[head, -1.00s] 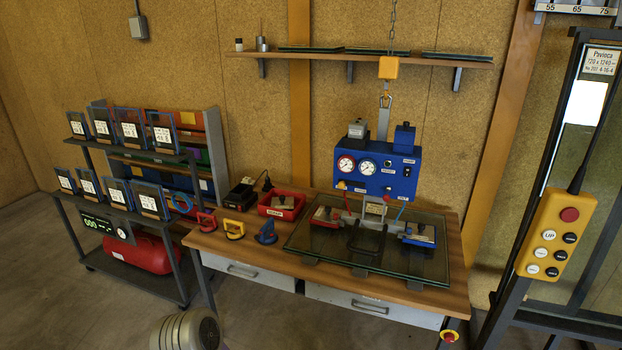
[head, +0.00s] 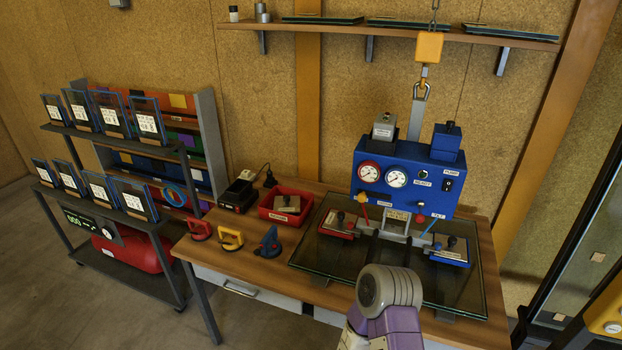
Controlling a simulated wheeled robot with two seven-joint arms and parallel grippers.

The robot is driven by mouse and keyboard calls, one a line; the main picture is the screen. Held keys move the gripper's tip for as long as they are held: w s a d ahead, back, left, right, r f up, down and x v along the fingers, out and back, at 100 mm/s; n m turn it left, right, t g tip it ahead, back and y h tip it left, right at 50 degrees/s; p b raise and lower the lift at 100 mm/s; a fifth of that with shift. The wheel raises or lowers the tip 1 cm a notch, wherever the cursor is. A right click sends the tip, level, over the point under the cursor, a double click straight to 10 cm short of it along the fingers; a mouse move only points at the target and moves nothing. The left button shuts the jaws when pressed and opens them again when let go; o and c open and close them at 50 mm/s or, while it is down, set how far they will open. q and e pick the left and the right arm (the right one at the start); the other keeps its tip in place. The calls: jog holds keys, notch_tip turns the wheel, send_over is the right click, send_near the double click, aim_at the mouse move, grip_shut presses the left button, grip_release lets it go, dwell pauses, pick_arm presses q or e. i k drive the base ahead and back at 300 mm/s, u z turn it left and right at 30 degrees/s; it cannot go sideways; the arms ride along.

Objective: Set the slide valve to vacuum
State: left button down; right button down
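The blue vacuum lifter unit (head: 403,181) hangs from the yellow hoist hook (head: 428,48) over the glass pane (head: 330,253) on the bench. It has two round gauges and small labelled controls on its front. One of my arms shows at the bottom centre, in front of the glass. Neither gripper is in view.
The wooden bench (head: 236,263) carries red, yellow and blue suction cups and a red bin (head: 286,207) left of the glass. A rack (head: 141,230) of small frames stands further left. A yellow control pendant (head: 606,312) hangs at the right edge.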

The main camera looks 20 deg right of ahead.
aim_at(362, 197)
jog(key=z, duration=0.3)
jog(key=i, duration=0.95)
jog(key=z, duration=1.05)
jog(key=i, duration=0.2)
jog(key=z, duration=0.05)
